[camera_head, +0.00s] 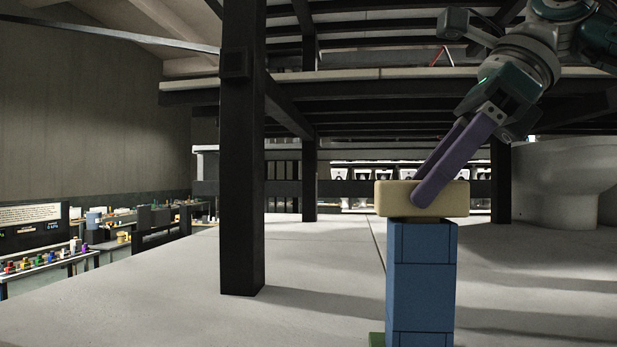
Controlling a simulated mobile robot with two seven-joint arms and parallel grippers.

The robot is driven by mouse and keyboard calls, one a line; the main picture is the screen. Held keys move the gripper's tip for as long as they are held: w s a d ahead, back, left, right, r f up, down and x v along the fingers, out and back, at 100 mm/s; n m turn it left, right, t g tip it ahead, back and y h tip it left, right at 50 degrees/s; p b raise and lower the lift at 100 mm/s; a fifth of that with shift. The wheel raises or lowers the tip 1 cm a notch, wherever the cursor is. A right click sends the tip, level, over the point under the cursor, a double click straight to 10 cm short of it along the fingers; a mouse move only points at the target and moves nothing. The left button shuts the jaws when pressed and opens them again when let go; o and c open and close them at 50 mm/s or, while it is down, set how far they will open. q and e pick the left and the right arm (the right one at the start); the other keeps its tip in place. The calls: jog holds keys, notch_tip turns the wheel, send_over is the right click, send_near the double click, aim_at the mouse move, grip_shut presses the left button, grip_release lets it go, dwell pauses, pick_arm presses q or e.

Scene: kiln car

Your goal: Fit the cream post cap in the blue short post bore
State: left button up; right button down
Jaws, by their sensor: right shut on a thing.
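The cream post cap (392,201) is a flat rounded block at the top of the blue short post (421,275). It looks level and its underside appears to meet the post's top; whether it is seated in the bore I cannot tell, as the bore is hidden. My right gripper (427,197) comes down from the upper right, tilted, with long purple fingers shut on the cap. The blue post stands upright on the pale floor, right of centre. My left gripper is not in view.
A black upright post (242,160) stands left of the blue post, under dark overhead beams. A green piece (377,339) shows at the blue post's foot. A large pale round body (567,180) stands behind at right. The pale floor between is clear.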

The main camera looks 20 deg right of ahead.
jog(key=shift+f, duration=0.2)
jog(key=shift+c, duration=0.8)
grip_release()
jog(key=shift+r, duration=0.1)
jog(key=shift+p+v, duration=0.85)
jog(key=shift+v, duration=0.8)
jog(key=shift+p+v, duration=1.25)
jog(key=shift+v, duration=1.05)
